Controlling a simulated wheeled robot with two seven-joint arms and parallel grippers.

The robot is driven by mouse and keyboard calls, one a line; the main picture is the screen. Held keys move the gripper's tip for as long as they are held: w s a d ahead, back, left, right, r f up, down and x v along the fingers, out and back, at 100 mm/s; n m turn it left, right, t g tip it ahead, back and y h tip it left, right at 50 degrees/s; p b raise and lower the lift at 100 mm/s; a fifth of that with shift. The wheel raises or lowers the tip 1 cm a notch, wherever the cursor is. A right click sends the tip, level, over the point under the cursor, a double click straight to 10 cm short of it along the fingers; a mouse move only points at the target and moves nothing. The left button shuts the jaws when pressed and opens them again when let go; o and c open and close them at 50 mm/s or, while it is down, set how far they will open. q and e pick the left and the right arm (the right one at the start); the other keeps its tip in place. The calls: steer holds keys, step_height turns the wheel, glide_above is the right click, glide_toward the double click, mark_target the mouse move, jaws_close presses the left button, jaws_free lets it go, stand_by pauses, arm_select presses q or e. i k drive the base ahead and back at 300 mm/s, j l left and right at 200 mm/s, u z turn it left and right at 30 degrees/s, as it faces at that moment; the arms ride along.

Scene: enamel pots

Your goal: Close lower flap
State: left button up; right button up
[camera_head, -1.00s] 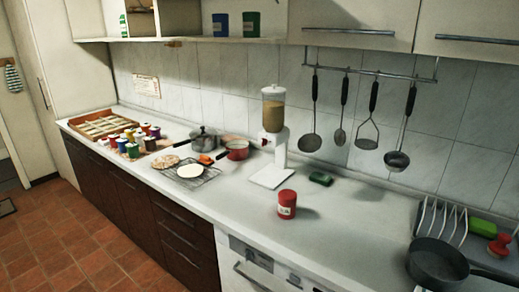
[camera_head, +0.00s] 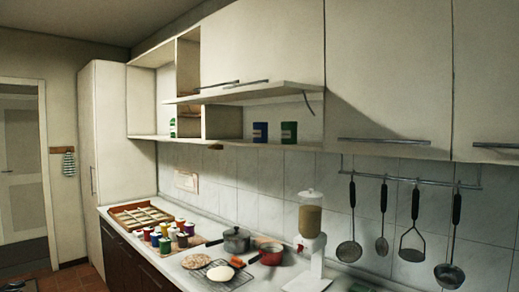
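The lower flap (camera_head: 245,94) is a pale panel under the upper cabinet front. It stands out from the wall unit, roughly level, so it is open. A dark stay (camera_head: 308,103) shows at its right end. Two bar handles (camera_head: 246,83) show near its top edge; I cannot tell for sure which belongs to the flap. Beneath it is an open compartment with a blue canister (camera_head: 260,132) and a green canister (camera_head: 289,132) on the shelf (camera_head: 230,143). Neither of my grippers is in view.
Closed cabinet doors (camera_head: 390,70) continue to the right, with utensils on a rail (camera_head: 410,182) below. The counter holds a wooden tray (camera_head: 140,215), several jars, a grey pot (camera_head: 237,242), a red pot (camera_head: 271,255) and a dispenser (camera_head: 310,222). Open shelves (camera_head: 160,98) lie left of the flap.

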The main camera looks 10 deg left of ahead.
mark_target(283, 88)
steer(key=i+j, duration=0.45)
steer(key=i+j+z, duration=0.1)
steer(key=i+j, duration=0.3)
steer(key=j, duration=0.25)
